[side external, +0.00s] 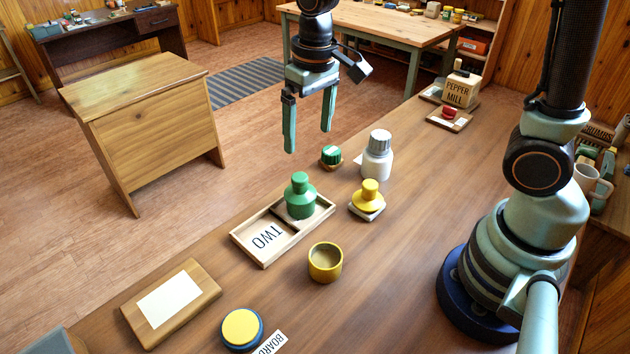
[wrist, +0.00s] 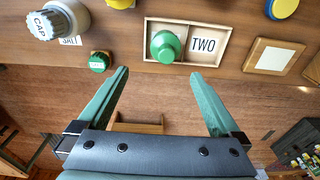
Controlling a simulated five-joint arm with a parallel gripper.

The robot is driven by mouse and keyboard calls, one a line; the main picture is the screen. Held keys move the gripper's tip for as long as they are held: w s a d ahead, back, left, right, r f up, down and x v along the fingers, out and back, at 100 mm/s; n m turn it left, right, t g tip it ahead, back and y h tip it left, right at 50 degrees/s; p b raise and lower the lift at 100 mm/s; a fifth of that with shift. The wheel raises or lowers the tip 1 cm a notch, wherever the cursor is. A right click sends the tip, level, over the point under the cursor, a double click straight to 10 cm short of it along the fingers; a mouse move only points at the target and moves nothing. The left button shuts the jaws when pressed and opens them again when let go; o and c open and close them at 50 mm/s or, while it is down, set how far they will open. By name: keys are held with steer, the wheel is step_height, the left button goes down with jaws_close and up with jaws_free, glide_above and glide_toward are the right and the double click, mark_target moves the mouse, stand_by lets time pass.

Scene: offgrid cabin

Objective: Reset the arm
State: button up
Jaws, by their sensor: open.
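A white capped bottle (side external: 377,158), a small green-topped pot (side external: 331,156), a yellow piece (side external: 369,194), a yellow cup (side external: 325,262), a wooden board (side external: 203,281) and a yellow-and-blue disc (side external: 242,328) stand on the table (side external: 400,260). A pepper mill box (side external: 460,90) is farther back.

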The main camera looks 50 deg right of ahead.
steer(key=s+d+r+t, duration=0.4)
steer(key=s+d+r, duration=0.2)
steer(key=s+r, duration=0.1)
steer(key=shift+s+t, duration=0.3)
steer(key=shift+s, duration=0.45)
